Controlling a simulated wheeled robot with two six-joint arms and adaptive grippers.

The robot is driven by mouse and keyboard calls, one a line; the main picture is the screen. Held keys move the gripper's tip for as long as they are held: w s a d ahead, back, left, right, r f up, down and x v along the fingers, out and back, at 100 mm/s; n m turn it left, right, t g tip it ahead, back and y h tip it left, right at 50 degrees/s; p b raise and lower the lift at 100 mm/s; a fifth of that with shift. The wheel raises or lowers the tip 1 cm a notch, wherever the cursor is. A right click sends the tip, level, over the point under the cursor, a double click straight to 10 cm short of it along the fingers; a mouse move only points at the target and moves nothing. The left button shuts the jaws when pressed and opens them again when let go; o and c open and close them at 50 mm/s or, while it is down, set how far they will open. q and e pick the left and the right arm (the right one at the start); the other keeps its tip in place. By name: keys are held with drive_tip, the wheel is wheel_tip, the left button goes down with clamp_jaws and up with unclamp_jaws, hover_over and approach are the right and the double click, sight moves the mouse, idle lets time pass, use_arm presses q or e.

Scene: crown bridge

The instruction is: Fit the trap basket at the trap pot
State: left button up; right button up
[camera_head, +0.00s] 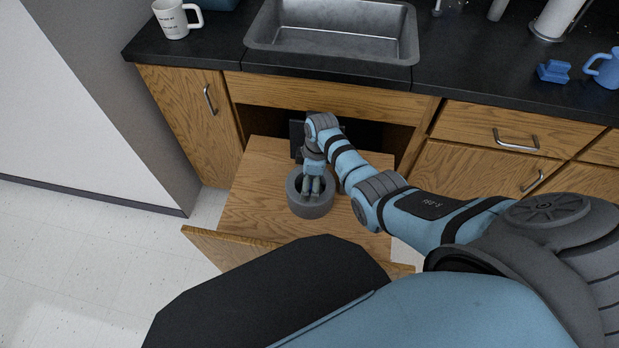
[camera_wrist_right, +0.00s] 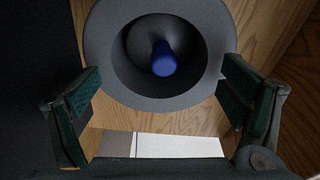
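A round grey pot (camera_head: 311,207) with a thick rim and an open top sits on a wooden pull-out surface below the sink. In the right wrist view the pot (camera_wrist_right: 102,48) shows from above, with an upright blue round-topped post (camera_wrist_right: 164,59) in its hollow. I cannot tell whether this post is part of the pot or of a basket, and no separate basket can be made out. My right gripper (camera_head: 313,184) is above the pot, pointing down. In the wrist view its two fingers (camera_wrist_right: 160,98) are wide apart with nothing between their pads. My left gripper is out of view.
The wooden pull-out (camera_head: 258,190) has a raised front panel (camera_head: 222,246). The dark cabinet opening lies behind. Above are a black counter (camera_head: 455,62), a metal sink (camera_head: 335,35), a white mug (camera_head: 174,20), a blue block (camera_head: 553,71) and a blue mug (camera_head: 604,69).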

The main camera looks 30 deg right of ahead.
wheel_tip(320, 180, up, 12)
drive_tip(key=d, duration=0.1)
drive_tip(key=shift+s, duration=0.35)
drive_tip(key=shift+f, duration=0.15)
idle(0.4)
